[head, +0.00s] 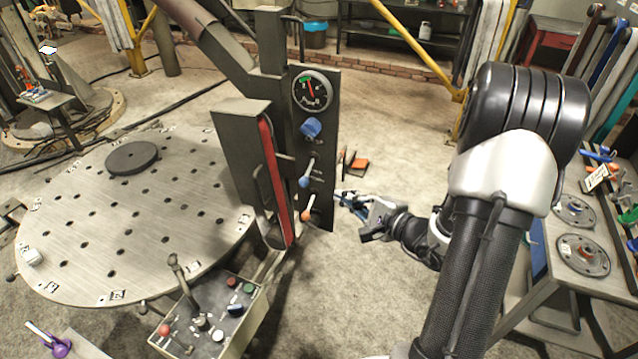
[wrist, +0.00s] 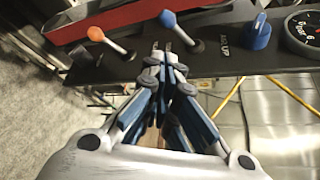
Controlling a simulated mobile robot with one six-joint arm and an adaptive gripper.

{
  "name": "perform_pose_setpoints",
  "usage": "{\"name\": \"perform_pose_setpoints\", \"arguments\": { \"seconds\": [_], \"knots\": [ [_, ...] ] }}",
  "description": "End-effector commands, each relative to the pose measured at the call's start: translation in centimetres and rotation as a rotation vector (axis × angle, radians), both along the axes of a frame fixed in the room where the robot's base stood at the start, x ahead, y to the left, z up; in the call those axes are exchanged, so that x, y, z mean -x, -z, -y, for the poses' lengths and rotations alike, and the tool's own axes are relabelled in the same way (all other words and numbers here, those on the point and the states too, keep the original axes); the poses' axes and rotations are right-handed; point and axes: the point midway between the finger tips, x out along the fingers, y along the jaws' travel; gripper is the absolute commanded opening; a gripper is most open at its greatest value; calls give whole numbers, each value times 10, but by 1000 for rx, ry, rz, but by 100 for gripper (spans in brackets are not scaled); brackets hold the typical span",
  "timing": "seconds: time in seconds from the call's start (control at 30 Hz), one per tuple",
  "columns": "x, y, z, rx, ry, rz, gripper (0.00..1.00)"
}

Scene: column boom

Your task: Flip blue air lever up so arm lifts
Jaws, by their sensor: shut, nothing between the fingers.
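The blue air lever is on a dark upright panel (head: 320,135); its blue ball tip (head: 305,181) hangs below its pivot, so the lever points down. In the wrist view the blue ball (wrist: 167,18) sits on a pale rod, with lettering including "UP" beside its base. My gripper (head: 341,197) is at the panel's right edge, near the height between the blue and orange levers. In the wrist view my gripper (wrist: 162,48) is shut and empty, its tips close to the panel edge and below the blue ball. Whether they touch the panel I cannot tell.
An orange-tipped lever (head: 306,215) sits just below the blue one. A blue knob (head: 311,127) and a round gauge (head: 313,90) are above. A perforated round table (head: 75,215) and a control box (head: 245,300) stand left. A cluttered bench (head: 565,270) stands right.

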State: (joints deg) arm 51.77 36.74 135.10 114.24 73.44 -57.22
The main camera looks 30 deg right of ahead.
Motion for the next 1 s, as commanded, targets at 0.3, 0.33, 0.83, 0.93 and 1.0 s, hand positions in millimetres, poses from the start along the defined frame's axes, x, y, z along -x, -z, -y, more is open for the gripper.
{"name": "perform_pose_setpoints", "arguments": {
  "seconds": [0.3,0.33,0.83,0.93,1.0],
  "knots": [
    [-8,2,-3,0,-6,-1,0],
    [-11,3,-4,0,-7,0,0],
    [-87,21,-21,1,-6,0,0],
    [-93,22,-22,0,-5,0,0],
    [-95,22,-22,-1,-4,0,0]
  ]
}}
